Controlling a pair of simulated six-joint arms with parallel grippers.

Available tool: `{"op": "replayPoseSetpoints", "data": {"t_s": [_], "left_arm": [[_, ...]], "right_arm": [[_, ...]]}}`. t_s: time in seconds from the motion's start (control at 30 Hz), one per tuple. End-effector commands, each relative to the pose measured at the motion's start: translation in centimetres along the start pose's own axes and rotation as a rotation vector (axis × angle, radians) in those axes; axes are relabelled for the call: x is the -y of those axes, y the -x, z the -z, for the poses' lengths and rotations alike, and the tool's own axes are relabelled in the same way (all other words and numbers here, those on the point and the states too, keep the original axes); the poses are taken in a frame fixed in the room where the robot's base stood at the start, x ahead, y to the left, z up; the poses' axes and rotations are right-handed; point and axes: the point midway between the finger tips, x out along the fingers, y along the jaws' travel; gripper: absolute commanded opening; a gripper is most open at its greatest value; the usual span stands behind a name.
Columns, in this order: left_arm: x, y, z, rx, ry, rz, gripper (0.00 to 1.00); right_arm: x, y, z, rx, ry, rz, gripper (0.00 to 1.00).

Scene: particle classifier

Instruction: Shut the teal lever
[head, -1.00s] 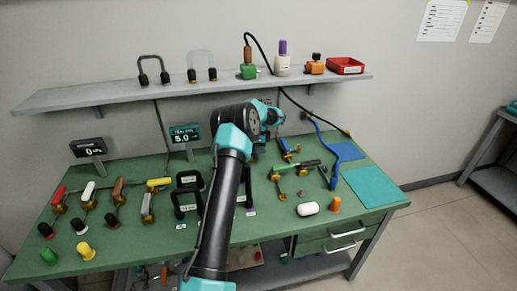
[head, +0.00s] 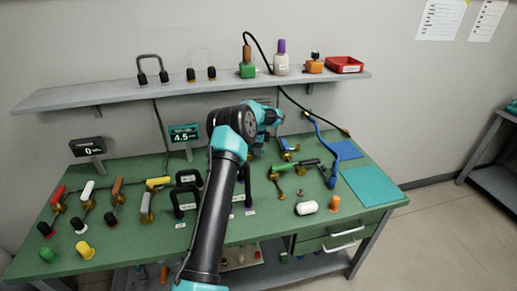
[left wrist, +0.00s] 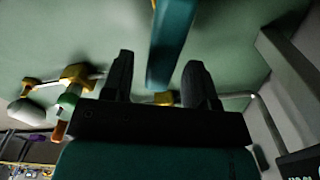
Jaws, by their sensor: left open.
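The teal lever (left wrist: 172,45) shows in the left wrist view as a long teal bar, with a brass fitting (left wrist: 163,98) on a grey pipe below it. My left gripper (left wrist: 160,61) is open, with one dark finger on each side of the lever; a gap shows at both sides. In the head view my left arm and wrist cover the lever and the fingertips. A teal-framed display (head: 184,134) behind the arm reads 4.5. My right gripper is not in view.
Several coloured valve levers and plugs stand at the bench's left, with black U-shaped handles (head: 184,199) near the arm. To its right are a green-handled valve (head: 284,167), a white cylinder (head: 307,208) and an orange plug (head: 335,203). The shelf (head: 120,97) runs above.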

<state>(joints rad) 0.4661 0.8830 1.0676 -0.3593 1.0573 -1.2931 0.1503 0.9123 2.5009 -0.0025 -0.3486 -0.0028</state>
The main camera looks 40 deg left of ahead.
Motion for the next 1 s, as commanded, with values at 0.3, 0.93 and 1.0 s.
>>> {"op": "replayPoseSetpoints", "data": {"t_s": [0.3, 0.93, 1.0], "left_arm": [[0.0, 0.8, 0.0, 0.000, 0.000, 0.002, 0.53], [0.0, 7.5, 0.0, 0.000, 0.000, 0.000, 0.53], [0.0, 7.6, 0.0, 0.000, 0.000, 0.000, 0.53]], "right_arm": [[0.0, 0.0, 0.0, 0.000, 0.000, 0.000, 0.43], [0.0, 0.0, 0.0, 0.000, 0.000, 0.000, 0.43], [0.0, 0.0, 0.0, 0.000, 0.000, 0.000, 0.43]]}}
